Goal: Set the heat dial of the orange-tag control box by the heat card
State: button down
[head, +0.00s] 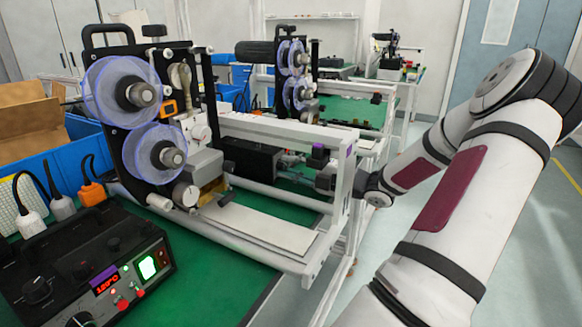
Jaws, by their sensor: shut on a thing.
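A black control box (90,265) sits at the lower left on the green bench. It has a red-lit temperature readout (105,282), a lit green switch (147,267) and black dials, one at its left (37,290). The readout's digits are too small to read surely. An orange plug (92,192) is at its back. An orange tag (168,107) is on the machine with two clear reels. I cannot make out a heat card. My gripper (325,180) is at mid-picture, far right of this box, partly behind a white frame post. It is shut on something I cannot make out.
A white rail frame (345,195) stands between the near machine and my arm. A dark box (250,160) lies behind the frame's rails. A blue bin (85,140) with cardboard is at the left. More machines stand behind. The floor at right is clear.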

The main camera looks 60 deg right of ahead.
jog(key=shift+p, duration=0.3)
jog(key=shift+r+m+p, duration=0.1)
jog(key=shift+m+p, duration=0.5)
jog(key=shift+p, duration=0.05)
jog(key=c, duration=1.3)
grip_release()
jog(key=shift+c, duration=0.2)
jog(key=shift+s, duration=0.1)
jog(key=s, duration=0.8)
jog(key=s+d, duration=0.1)
jog(key=s, duration=0.3)
